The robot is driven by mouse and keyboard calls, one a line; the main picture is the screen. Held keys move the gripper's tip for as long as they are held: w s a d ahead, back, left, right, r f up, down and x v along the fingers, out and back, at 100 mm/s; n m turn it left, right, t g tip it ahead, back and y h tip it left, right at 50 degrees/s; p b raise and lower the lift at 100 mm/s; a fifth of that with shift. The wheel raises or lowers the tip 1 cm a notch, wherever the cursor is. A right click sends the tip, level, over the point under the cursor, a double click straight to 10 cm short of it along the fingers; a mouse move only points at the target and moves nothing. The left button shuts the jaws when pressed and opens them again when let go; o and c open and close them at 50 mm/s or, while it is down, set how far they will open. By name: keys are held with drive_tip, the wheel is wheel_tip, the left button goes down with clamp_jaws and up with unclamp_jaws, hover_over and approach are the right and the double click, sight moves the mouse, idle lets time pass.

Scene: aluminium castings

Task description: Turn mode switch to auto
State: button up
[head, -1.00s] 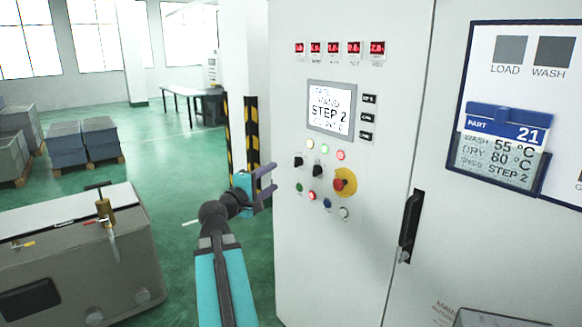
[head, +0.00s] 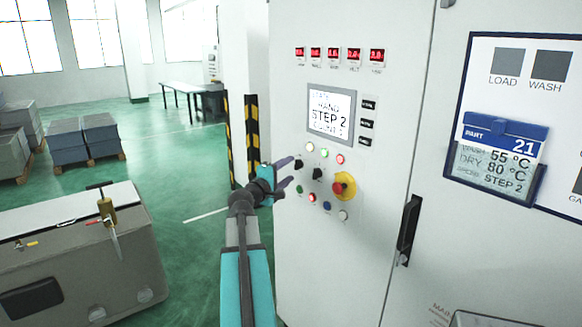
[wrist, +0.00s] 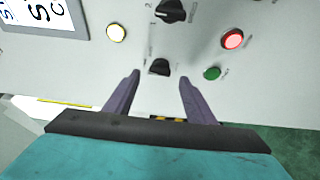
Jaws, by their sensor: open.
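The white control cabinet carries two black rotary switches, a left one (head: 298,164) and a right one (head: 317,174). Their labels are too small to read, so I cannot tell which is the mode switch. My gripper (head: 286,172) is open and empty just left of the left switch. In the wrist view the left switch (wrist: 160,67) sits between and slightly beyond the open purple fingertips (wrist: 159,77), with no clear contact. The right switch (wrist: 171,11) is farther away at the top. The display (head: 331,113) reads HAND and STEP 2.
A red emergency stop on a yellow disc (head: 343,187) is right of the switches. The cabinet door handle (head: 408,229) protrudes right. Green floor is open behind left.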

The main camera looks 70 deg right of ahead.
sight(295, 165)
drive_tip(key=shift+s+d+p, duration=0.15)
drive_tip(key=shift+d+p, duration=0.1)
drive_tip(key=shift+d, duration=0.6)
drive_tip(key=shift+s+d+p, duration=0.15)
drive_tip(key=shift+d+p, duration=0.05)
drive_tip(key=shift+d, duration=0.6)
drive_tip(key=shift+c, duration=0.3)
drive_tip(key=c, duration=1)
drive_tip(key=shift+a+f, duration=0.1)
drive_tip(key=shift+a, duration=0.05)
